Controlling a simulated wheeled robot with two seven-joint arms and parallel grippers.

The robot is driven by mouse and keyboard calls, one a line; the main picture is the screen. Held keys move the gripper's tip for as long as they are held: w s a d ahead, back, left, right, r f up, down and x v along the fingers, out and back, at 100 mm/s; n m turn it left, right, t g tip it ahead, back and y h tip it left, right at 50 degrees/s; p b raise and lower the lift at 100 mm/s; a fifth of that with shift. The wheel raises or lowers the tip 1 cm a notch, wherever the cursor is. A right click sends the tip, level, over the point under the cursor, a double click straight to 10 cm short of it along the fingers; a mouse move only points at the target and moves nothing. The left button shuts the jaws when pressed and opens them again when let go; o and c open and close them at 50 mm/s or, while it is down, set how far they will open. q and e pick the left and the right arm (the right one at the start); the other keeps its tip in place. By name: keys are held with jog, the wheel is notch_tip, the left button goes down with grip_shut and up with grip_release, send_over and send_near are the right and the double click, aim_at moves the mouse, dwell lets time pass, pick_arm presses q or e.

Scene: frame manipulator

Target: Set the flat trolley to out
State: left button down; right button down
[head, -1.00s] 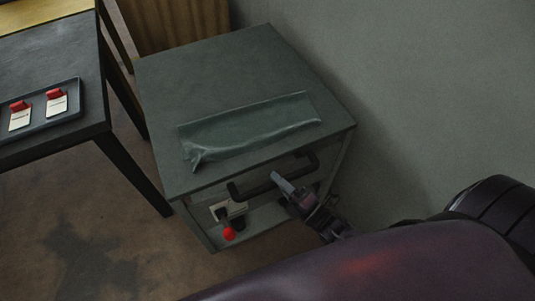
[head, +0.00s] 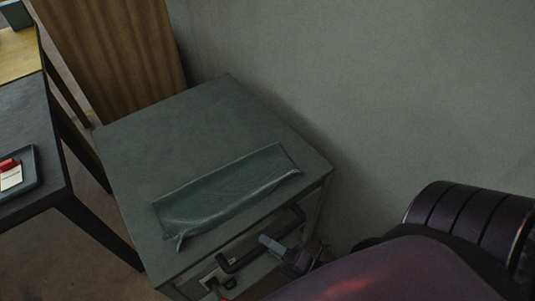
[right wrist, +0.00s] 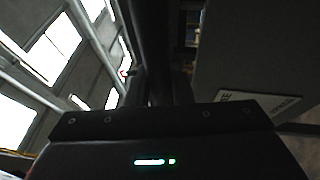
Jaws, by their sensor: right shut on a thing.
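A grey, box-shaped unit with a flat top (head: 190,125) stands by the wall in the head view. It looks like the flat trolley, though its wheels are not visible. A dark bar handle (head: 236,262) runs along its front side, below the top edge. My right gripper (head: 271,243) is at this handle and shut on it; my own arm hides part of the wrist. In the right wrist view the dark fingers (right wrist: 163,85) reach forward, and the grip itself is too dark to make out. My left gripper is not in view.
A grey-green folded sheet (head: 225,192) lies on the unit's top. A dark table (head: 25,115) with a tray (head: 30,181) of labelled red items stands to the left. A wooden panel (head: 110,50) is behind, and a plain wall (head: 370,90) closes the right side.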

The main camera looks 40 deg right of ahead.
jog(key=c, duration=1.5)
grip_release()
jog(key=shift+s+f, duration=0.15)
jog(key=shift+s, duration=0.15)
jog(key=shift+c, duration=0.2)
jog(key=shift+o, duration=1.2)
jog(key=shift+s, duration=0.1)
jog(key=b+v, duration=0.1)
jog(key=v, duration=0.6)
jog(key=shift+s+d, duration=0.2)
jog(key=shift+s, duration=0.1)
